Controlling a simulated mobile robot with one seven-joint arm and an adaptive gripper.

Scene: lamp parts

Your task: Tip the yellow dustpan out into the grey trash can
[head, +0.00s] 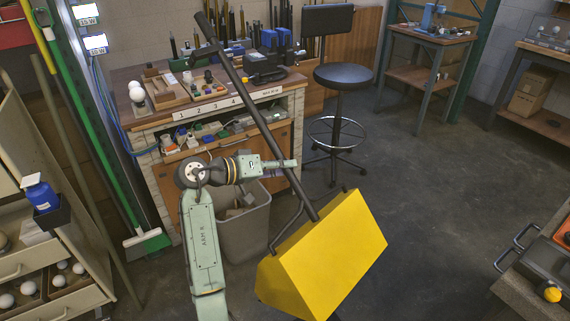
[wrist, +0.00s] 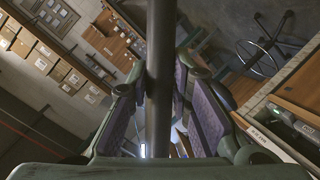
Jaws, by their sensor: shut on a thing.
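The yellow dustpan (head: 330,255) hangs in the air in front of and to the right of the grey trash can (head: 245,228) in the head view. Its long dark handle (head: 236,78) slants from the upper left down to the pan. My gripper (head: 288,164) is shut on the handle a little above the pan. In the wrist view the handle (wrist: 160,75) runs between the two purple-padded fingers of my gripper (wrist: 165,110). The can stands on the floor, partly hidden by my arm and the dustpan; something pale shows inside it. The inside of the pan is not visible.
A workbench (head: 215,108) with small parts stands behind the can. A black stool (head: 340,77) is behind to the right. A drawer cabinet (head: 40,250) is at left, a green broom (head: 148,240) beside it. Floor at right is open up to a bench (head: 530,290).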

